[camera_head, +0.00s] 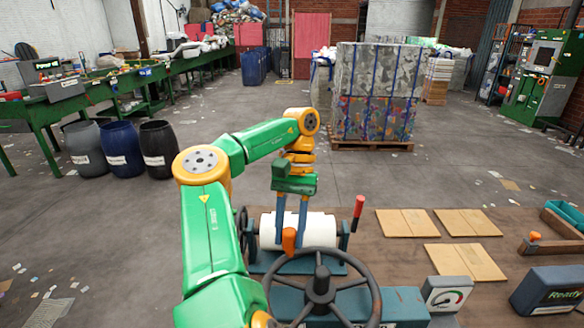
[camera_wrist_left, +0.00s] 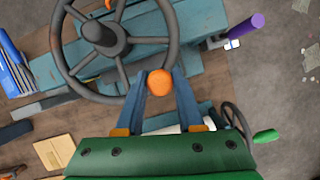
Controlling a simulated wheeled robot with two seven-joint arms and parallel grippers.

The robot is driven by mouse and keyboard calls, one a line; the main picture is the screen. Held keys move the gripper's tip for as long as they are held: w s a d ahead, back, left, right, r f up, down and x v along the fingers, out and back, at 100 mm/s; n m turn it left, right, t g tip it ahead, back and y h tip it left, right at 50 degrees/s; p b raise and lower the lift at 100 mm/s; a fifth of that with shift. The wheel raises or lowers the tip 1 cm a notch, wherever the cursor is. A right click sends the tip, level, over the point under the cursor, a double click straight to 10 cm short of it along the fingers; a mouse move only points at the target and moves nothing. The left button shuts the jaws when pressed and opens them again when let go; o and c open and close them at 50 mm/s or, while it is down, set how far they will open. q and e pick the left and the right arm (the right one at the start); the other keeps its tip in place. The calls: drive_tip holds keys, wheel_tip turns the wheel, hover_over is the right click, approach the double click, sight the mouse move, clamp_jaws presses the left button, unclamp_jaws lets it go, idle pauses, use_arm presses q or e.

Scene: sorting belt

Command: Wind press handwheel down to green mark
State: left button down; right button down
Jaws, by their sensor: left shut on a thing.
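The dark grey handwheel (camera_head: 321,286) stands on the teal press at the bottom centre of the head view, and it also shows at the top of the left wrist view (camera_wrist_left: 98,35). An orange knob (camera_head: 289,241) is at its far rim. My left gripper (camera_head: 290,232) reaches down with its blue-grey fingers shut on this knob. In the left wrist view the knob (camera_wrist_left: 159,82) shows between the two fingertips. A gauge (camera_head: 449,296) with a white dial and red and green marks sits right of the wheel; its reading is too small to tell. My right gripper is not in view.
A white roll (camera_head: 300,229) lies behind the wheel, with a red-handled lever (camera_head: 358,207) beside it. Flat tan boards (camera_head: 467,222) lie on the bench to the right. A dark box with a "Ready" display (camera_head: 549,291) stands at the right front.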

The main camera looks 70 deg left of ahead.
use_arm(q)
drive_tip(key=shift+w, duration=0.2)
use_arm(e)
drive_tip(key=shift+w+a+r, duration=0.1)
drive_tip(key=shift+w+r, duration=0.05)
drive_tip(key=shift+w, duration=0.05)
use_arm(q)
drive_tip(key=c, duration=0.8)
unclamp_jaws()
drive_tip(key=shift+o, duration=1.4)
drive_tip(key=shift+w, duration=0.3)
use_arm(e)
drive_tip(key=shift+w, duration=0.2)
use_arm(q)
drive_tip(key=shift+r+p, duration=0.25)
drive_tip(key=shift+p, duration=0.15)
drive_tip(key=p+v, duration=0.5)
drive_tip(key=shift+w+a+r, duration=0.1)
drive_tip(key=shift+a+r, duration=0.1)
drive_tip(key=shift+w+a+r, duration=0.15)
drive_tip(key=shift+w+r, duration=0.05)
drive_tip(key=shift+r, duration=0.25)
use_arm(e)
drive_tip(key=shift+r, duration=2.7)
